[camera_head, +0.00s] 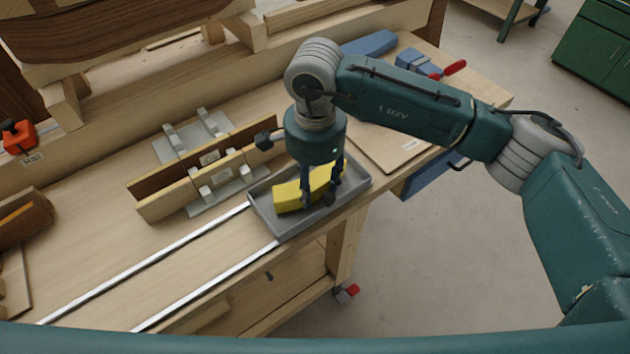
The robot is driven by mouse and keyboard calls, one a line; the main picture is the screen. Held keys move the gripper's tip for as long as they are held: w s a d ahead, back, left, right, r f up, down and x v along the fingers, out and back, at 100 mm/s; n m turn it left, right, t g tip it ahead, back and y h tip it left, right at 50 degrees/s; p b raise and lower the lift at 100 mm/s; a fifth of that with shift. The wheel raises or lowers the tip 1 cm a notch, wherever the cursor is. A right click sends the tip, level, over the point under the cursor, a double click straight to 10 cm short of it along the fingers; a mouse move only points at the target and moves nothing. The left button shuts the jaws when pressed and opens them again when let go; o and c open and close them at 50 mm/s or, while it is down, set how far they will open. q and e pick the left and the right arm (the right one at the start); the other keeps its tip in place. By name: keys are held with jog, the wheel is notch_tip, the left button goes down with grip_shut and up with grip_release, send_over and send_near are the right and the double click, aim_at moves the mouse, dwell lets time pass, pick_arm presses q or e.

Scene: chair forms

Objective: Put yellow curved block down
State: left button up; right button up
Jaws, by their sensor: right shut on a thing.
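The yellow curved block (291,197) is in the grey tray (272,225) near the front edge of the workbench, or just above its floor; I cannot tell if it touches the tray. My right gripper (318,198) points down over the tray, with its fingers shut around the block. The fingers and the gripper body hide part of the block. My left gripper is not in view.
Two metal rails (190,252) run along the bench to the tray's left side. A wooden clamp fixture (205,175) stands behind and left of the tray. A flat wooden board (400,150) lies to the right. Blue clamps (418,62) with a red handle are at the back right.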

aim_at(315, 183)
jog(key=shift+f, duration=0.1)
jog(key=o, duration=1.3)
jog(key=shift+c, duration=0.2)
jog(key=shift+r, duration=0.3)
notch_tip(315, 183, up, 12)
jog(key=b, duration=0.4)
jog(key=shift+f, duration=0.15)
